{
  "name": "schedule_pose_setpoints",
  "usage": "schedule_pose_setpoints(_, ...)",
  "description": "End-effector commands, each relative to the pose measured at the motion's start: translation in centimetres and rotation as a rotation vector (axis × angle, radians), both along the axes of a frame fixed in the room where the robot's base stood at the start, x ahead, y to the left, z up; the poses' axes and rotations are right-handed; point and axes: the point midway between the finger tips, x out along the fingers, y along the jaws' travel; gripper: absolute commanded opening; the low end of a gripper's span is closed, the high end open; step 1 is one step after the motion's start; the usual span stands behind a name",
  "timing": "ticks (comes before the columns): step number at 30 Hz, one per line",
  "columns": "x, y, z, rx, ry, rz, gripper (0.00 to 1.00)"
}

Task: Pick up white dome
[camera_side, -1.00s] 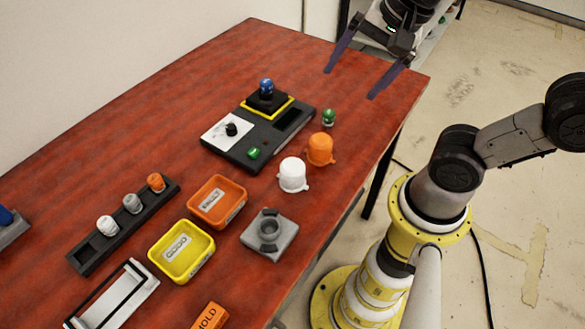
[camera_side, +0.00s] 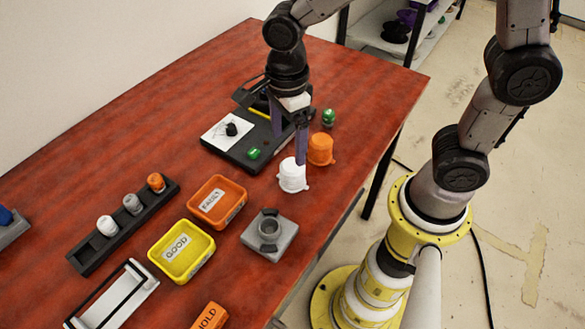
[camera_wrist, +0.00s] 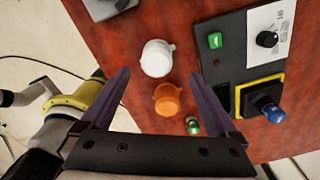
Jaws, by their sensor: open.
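The white dome (camera_side: 292,176) stands upright on the red table beside the orange dome (camera_side: 320,149). In the wrist view the white dome (camera_wrist: 157,59) lies just beyond and between the fingertips, with the orange dome (camera_wrist: 167,98) nearer, also between the fingers. My gripper (camera_side: 288,148) is open and points down above the table near the white dome. One purple finger ends close to the white dome in the side view; I cannot tell whether it touches. My gripper also shows in the wrist view (camera_wrist: 160,80), with nothing held.
A black control panel (camera_side: 217,149) stands behind my gripper. A small green-topped part (camera_side: 328,117) is beside the orange dome. A grey socket block (camera_side: 256,247), orange FAULT tray (camera_side: 235,209) and yellow GOOD tray (camera_side: 206,258) are nearby. The table's right edge is close.

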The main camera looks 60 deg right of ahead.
Motion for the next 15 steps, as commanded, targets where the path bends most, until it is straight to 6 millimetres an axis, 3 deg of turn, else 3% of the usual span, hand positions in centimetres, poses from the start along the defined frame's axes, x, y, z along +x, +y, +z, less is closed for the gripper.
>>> schedule_pose_setpoints(6, -0.1, -0.1, -3.6, -0.001, 0.003, 0.0, 0.94)
schedule_pose_setpoints(15, -0.4, -0.2, -5.9, 0.0, 0.002, 0.0, 0.94)
